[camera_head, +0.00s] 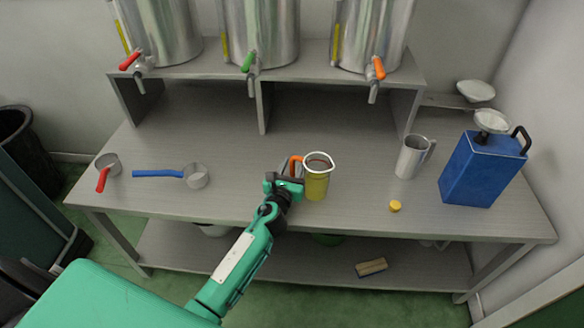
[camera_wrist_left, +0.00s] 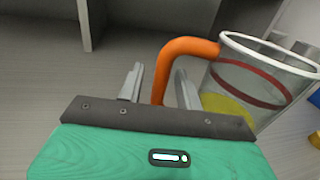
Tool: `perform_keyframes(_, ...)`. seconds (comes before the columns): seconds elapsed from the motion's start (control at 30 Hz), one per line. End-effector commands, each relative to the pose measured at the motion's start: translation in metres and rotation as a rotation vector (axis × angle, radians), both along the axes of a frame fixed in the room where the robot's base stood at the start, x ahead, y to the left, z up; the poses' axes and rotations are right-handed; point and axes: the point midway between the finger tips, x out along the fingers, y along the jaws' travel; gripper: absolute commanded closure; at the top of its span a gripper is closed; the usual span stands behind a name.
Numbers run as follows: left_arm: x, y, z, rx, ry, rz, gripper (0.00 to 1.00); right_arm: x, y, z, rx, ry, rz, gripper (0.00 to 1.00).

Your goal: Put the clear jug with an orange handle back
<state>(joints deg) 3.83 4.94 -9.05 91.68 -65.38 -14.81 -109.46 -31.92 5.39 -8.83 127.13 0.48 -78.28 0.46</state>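The clear jug (camera_head: 317,180) with an orange handle (camera_head: 295,163) appears to stand upright on the grey bench, right of centre, with yellow-green liquid inside. In the left wrist view the jug (camera_wrist_left: 255,90) is at the right, with a dark red band around it below the rim. My left gripper (camera_head: 287,178) is at the handle side of the jug. In the left wrist view its fingers (camera_wrist_left: 160,85) are open, one on each side of the orange handle (camera_wrist_left: 170,65), with visible gaps. My right gripper is in neither view.
Several steel tanks with red, green and orange taps stand on a raised shelf (camera_head: 290,62) behind. A red-handled cup (camera_head: 108,168) and blue-handled scoop (camera_head: 195,176) lie left. A metal mug (camera_head: 412,157), yellow cap (camera_head: 395,206) and blue can (camera_head: 480,170) are right. A brush-like block (camera_head: 371,267) lies below.

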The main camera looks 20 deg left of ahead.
Motion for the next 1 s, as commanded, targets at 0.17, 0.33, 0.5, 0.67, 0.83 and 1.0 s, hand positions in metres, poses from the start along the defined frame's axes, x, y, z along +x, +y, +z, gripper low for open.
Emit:
perform_keyframes(0.17,-0.023,-0.002,0.000,0.001,0.002,-0.001,0.65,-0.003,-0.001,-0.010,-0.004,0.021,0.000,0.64)
perform_keyframes(0.33,-0.056,-0.005,0.000,0.000,0.002,-0.001,0.65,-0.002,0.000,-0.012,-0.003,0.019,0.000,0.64)
perform_keyframes(0.5,-0.088,-0.008,0.000,0.000,0.002,-0.001,0.65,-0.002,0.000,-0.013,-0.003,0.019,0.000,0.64)
perform_keyframes(0.67,-0.108,-0.009,0.000,-0.001,0.001,0.000,0.65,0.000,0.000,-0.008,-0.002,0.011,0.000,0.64)
perform_keyframes(0.83,-0.118,-0.010,0.001,0.000,0.000,0.000,0.65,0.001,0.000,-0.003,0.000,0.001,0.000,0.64)
perform_keyframes(1.0,-0.120,-0.010,0.002,0.000,0.000,0.000,0.65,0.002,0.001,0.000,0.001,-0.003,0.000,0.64)
